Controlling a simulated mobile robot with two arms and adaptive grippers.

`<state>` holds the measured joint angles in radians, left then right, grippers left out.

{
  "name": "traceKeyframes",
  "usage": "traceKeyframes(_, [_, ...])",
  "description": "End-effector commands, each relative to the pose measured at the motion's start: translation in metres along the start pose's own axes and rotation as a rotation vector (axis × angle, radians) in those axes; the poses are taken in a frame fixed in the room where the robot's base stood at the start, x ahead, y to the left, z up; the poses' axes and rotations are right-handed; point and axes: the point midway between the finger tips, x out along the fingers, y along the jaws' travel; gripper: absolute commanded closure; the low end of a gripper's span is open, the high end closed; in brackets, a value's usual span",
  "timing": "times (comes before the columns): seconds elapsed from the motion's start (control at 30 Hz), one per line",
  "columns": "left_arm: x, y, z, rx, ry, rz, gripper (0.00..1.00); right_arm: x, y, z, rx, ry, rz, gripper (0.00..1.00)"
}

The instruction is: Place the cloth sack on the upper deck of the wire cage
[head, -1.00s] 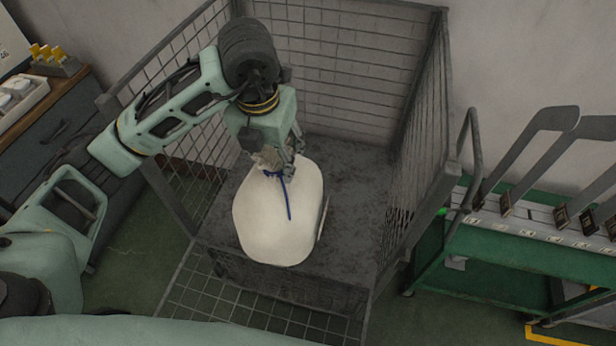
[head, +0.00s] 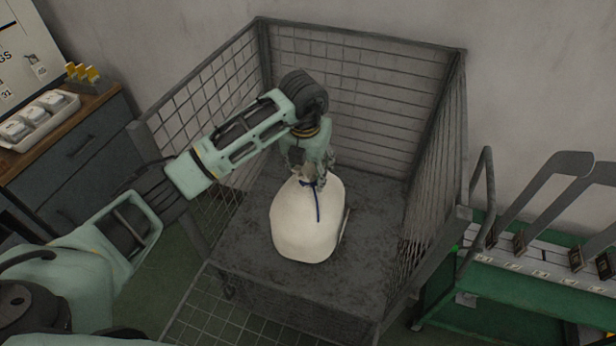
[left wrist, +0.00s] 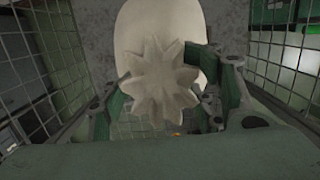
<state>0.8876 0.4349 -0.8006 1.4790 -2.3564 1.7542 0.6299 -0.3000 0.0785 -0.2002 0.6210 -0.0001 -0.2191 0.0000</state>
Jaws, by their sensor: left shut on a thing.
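The white cloth sack (head: 305,228) with a blue tie is over the grey upper deck (head: 245,235) of the wire cage (head: 362,95). I cannot tell whether its underside touches the deck. My left gripper (head: 308,178) is shut on the sack's gathered neck from above. In the left wrist view the pleated neck (left wrist: 160,85) of the sack sits between the fingers, with the white body beyond it. The right gripper does not show.
Mesh walls stand at the left, back and right of the cage; its near side looks open. A green cart (head: 500,300) with grey boards (head: 550,190) stands at the right. A wooden-topped cabinet (head: 75,140) with a white tray (head: 38,120) stands at the left.

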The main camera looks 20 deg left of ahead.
Motion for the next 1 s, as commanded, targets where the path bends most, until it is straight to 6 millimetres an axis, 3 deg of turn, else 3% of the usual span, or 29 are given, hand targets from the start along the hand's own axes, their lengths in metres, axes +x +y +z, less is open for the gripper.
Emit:
traceKeyframes(0.27, [0.031, -0.001, -0.006, 0.0, 0.001, -0.001, 1.0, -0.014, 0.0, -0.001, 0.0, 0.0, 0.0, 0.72])
traceKeyframes(0.67, [0.038, -0.001, -0.006, 0.0, -0.001, -0.001, 1.0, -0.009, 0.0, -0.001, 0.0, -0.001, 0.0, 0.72])
traceKeyframes(0.7, [0.037, -0.001, -0.007, 0.0, 0.003, 0.0, 0.44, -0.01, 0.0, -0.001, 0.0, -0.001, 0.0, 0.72])
traceKeyframes(0.93, [0.037, 0.0, -0.007, 0.0, 0.003, 0.0, 0.24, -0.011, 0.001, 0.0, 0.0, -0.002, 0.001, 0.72])
traceKeyframes(1.0, [0.037, 0.0, -0.007, 0.0, 0.003, 0.0, 0.24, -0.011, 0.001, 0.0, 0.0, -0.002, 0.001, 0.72])
